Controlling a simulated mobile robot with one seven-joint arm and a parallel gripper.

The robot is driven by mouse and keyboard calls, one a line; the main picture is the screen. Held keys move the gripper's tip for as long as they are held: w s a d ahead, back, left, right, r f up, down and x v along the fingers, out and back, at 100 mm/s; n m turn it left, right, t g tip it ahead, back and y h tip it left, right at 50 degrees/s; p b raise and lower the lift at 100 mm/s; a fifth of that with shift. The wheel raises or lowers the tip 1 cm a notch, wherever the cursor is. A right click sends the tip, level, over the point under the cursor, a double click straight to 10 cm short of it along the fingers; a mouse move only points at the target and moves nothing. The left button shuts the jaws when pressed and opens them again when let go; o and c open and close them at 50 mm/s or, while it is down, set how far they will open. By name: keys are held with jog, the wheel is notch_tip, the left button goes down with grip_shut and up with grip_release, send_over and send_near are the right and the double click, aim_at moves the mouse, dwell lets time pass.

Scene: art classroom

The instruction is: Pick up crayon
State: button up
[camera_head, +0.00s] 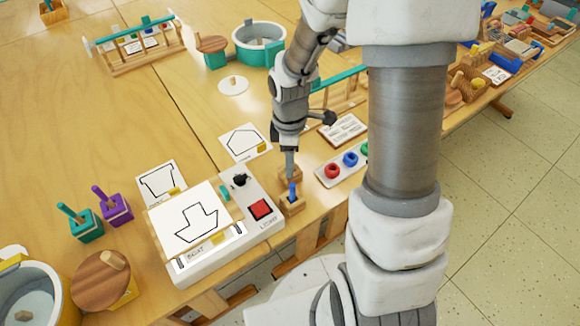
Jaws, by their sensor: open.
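A small blue upright stick, which looks like the crayon (292,190), stands in a wooden block holder (293,207) near the table's front edge, just right of the white box with the red button. My gripper (290,170) points down from above and sits at or just behind the holder, close to the blue stick. Its jaws are open. The fingertips are small and partly lost against the wooden blocks, so I cannot tell if they touch the stick.
The white box (262,229) with its drawing board lies left of the holder. A tray with red, blue and green rings (350,159) lies to the right. Purple (117,210) and teal (89,229) blocks with sticks stand at left. My arm hides part of the table.

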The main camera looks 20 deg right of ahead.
grip_shut()
dwell(1.4)
